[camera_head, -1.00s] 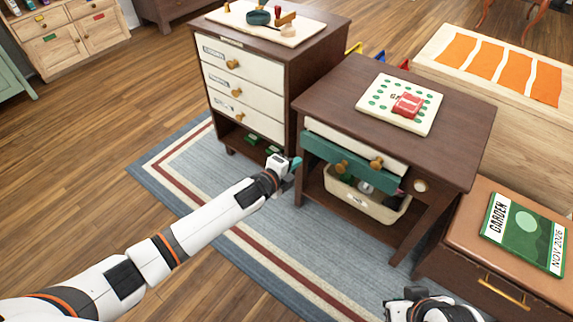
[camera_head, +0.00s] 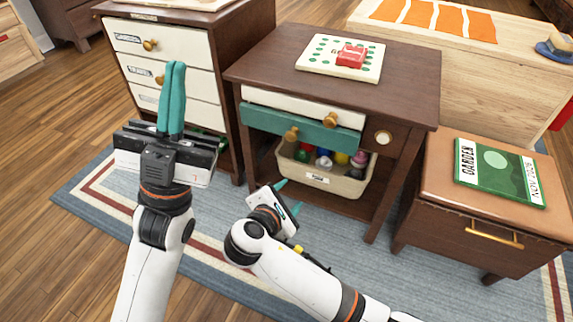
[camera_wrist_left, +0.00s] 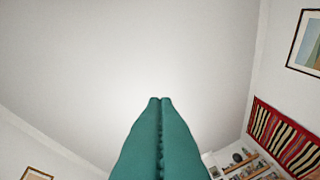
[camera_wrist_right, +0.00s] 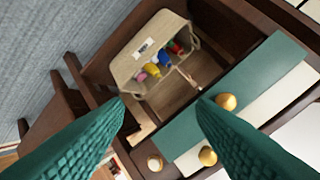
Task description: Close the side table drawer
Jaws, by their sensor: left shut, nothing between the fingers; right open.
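The dark wood side table (camera_head: 400,90) stands in the middle of the head view. Its front has a white drawer front (camera_head: 275,103) with a wooden knob (camera_head: 330,119) above a teal drawer front (camera_head: 265,121) with another knob (camera_head: 291,133). I cannot tell exactly how far either drawer stands out. My right gripper (camera_head: 289,196) is open and empty, low in front of the table. In the right wrist view the teal front (camera_wrist_right: 266,76) and its knob (camera_wrist_right: 226,102) lie beyond the right finger. My left gripper (camera_head: 173,95) is shut and empty, pointing up, left of the table.
A bin (camera_head: 340,185) of colourful items sits on the table's lower shelf. A board with a red block (camera_head: 350,57) lies on top. A white-drawer cabinet (camera_head: 125,38) stands left, behind my left gripper. A brown cabinet (camera_head: 440,215) with a green magazine (camera_head: 500,175) stands right.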

